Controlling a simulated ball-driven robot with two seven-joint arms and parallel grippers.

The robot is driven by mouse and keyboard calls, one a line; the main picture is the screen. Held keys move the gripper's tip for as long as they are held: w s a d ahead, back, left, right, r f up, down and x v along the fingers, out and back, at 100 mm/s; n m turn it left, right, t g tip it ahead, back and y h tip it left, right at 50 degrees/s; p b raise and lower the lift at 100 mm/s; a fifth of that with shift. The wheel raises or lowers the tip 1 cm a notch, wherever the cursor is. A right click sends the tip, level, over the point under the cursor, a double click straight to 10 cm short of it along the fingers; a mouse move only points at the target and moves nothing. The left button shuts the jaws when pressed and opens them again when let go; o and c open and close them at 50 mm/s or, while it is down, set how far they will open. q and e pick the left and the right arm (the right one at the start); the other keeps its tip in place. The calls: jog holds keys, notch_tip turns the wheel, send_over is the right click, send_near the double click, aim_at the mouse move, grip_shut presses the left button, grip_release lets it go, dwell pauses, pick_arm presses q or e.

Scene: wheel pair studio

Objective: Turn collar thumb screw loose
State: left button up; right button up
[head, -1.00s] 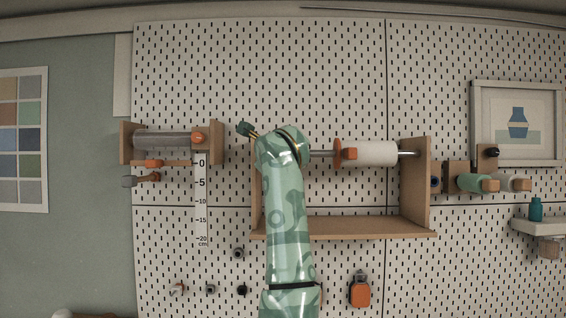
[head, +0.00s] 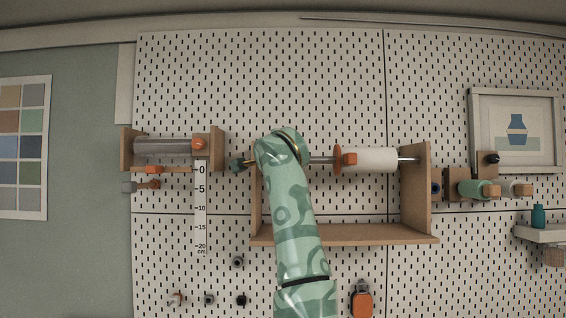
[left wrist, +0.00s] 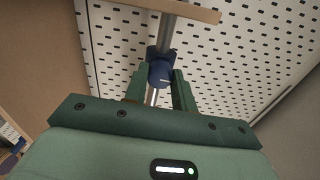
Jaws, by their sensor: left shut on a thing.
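In the left wrist view my left gripper (left wrist: 159,78) is shut on a blue thumb screw (left wrist: 160,73) with a white line on its face. The screw sits on a dark blue collar (left wrist: 165,52) around a metal rod (left wrist: 168,33). The same rod shows to the right of the wrist (head: 322,160), running into an orange flange (head: 338,159) and white roll (head: 370,160). My right gripper is not in view.
A wooden bracket (head: 416,185) with a shelf (head: 370,235) holds the rod. A grey roll holder (head: 165,147) and a cm scale (head: 201,215) hang to the left. Pegs (head: 475,188) and a framed picture (head: 515,130) are at right. The pegboard above is clear.

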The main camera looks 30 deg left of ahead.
pick_arm(q)
jog(key=shift+f+n, duration=0.1)
jog(key=shift+n, duration=0.3)
jog(key=o, duration=1)
jog(key=shift+b+v, duration=3)
jog(key=shift+v, duration=5.2)
jog(key=shift+a, duration=0.15)
